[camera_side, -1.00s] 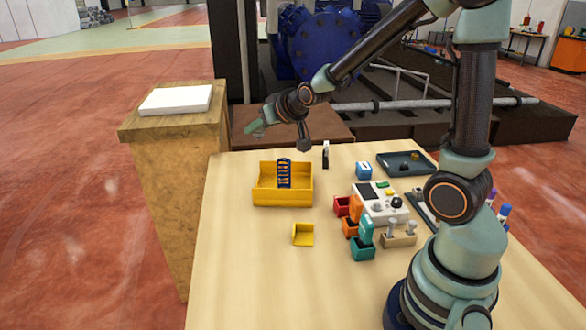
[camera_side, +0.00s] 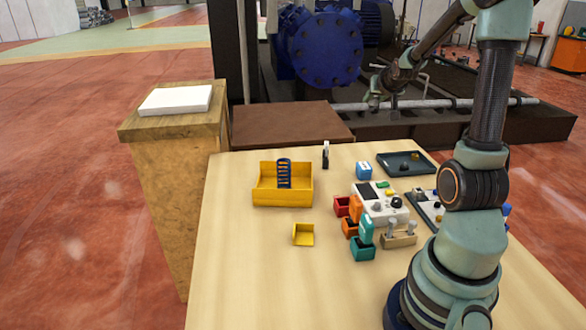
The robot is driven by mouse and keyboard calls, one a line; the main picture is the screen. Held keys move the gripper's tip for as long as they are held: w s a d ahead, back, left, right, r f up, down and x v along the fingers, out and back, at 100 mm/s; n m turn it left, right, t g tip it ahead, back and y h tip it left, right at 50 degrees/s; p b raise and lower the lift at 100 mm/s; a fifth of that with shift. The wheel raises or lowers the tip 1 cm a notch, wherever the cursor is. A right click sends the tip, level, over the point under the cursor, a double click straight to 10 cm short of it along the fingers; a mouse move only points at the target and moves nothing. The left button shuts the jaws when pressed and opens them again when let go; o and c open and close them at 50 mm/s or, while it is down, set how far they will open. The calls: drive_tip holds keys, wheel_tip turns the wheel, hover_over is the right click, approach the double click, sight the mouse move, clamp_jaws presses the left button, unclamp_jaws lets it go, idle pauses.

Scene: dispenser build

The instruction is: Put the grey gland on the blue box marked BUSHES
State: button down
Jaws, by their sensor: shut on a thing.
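My gripper (camera_side: 374,100) is raised well above the far side of the table, beyond the far edge in the picture. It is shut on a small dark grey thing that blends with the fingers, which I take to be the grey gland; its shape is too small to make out. A small blue box (camera_side: 364,171) with a white label stands on the table, below my gripper in the picture and well apart from it. The label is too small to read.
A dark tray (camera_side: 430,168) with small parts lies right of the blue box. A white control box (camera_side: 368,207) stands in front, by red, orange and teal bins. The table's left front is clear.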

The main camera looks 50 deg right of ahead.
sight(364, 165)
wheel_tip(364, 165, down, 19)
drive_tip(key=shift+r, duration=0.1)
idle(0.5)
drive_tip(key=c, duration=0.6)
unclamp_jaws()
